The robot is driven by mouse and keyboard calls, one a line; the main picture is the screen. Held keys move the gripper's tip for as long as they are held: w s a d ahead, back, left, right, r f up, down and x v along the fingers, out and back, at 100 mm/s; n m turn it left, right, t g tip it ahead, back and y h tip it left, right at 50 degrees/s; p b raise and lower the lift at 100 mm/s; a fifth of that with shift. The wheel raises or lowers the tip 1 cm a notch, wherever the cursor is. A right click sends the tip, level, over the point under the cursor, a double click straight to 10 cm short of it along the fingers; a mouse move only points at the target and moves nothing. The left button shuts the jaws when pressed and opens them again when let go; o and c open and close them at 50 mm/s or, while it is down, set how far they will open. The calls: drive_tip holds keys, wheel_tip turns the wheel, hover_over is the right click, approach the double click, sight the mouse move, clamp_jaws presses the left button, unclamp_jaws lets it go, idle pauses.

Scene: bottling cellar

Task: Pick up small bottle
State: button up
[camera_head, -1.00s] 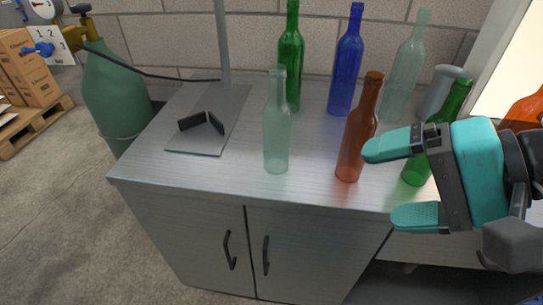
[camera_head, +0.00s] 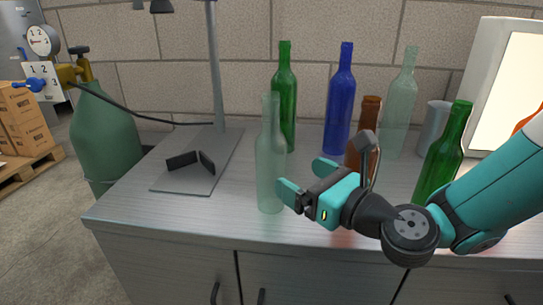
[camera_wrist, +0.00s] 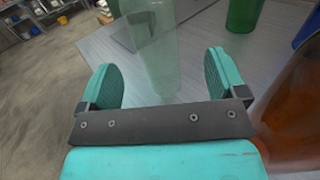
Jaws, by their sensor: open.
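A pale, see-through greenish bottle (camera_head: 270,165) stands upright near the front of the grey cabinet top (camera_head: 235,222). My gripper (camera_head: 306,180) is open and empty just to its right, with its fingers pointing at the lower half of the bottle. In the wrist view the pale bottle (camera_wrist: 152,45) shows ahead, between the lines of the two fingers (camera_wrist: 161,62); whether its near side is within the fingertips I cannot tell. A brown bottle (camera_head: 369,112) stands behind my gripper, its lower part hidden; it shows large at the right of the wrist view (camera_wrist: 300,105).
A green bottle (camera_head: 284,105), a blue bottle (camera_head: 340,105) and a pale bottle (camera_head: 402,105) stand at the back. Another green bottle (camera_head: 445,150) and a grey cylinder (camera_head: 432,128) are at right. A stand with a flat base (camera_head: 190,183) is at left.

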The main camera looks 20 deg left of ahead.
sight(282, 170)
drive_tip(key=x, duration=0.2)
drive_tip(key=shift+w+a+p, duration=0.15)
drive_tip(key=shift+a+p, duration=0.15)
drive_tip(key=shift+a, duration=0.05)
drive_tip(key=x, duration=0.2)
drive_tip(key=p+x, duration=0.1)
drive_tip(key=x, duration=0.1)
drive_tip(key=shift+s+a, duration=0.25)
drive_tip(key=shift+a, duration=0.1)
drive_tip(key=shift+w+a+p, duration=0.2)
drive_tip(key=shift+a+p, duration=0.1)
drive_tip(key=shift+a, duration=0.1)
drive_tip(key=c, duration=1.2)
wheel_tip(282, 170, up, 20)
drive_tip(key=p, duration=0.5)
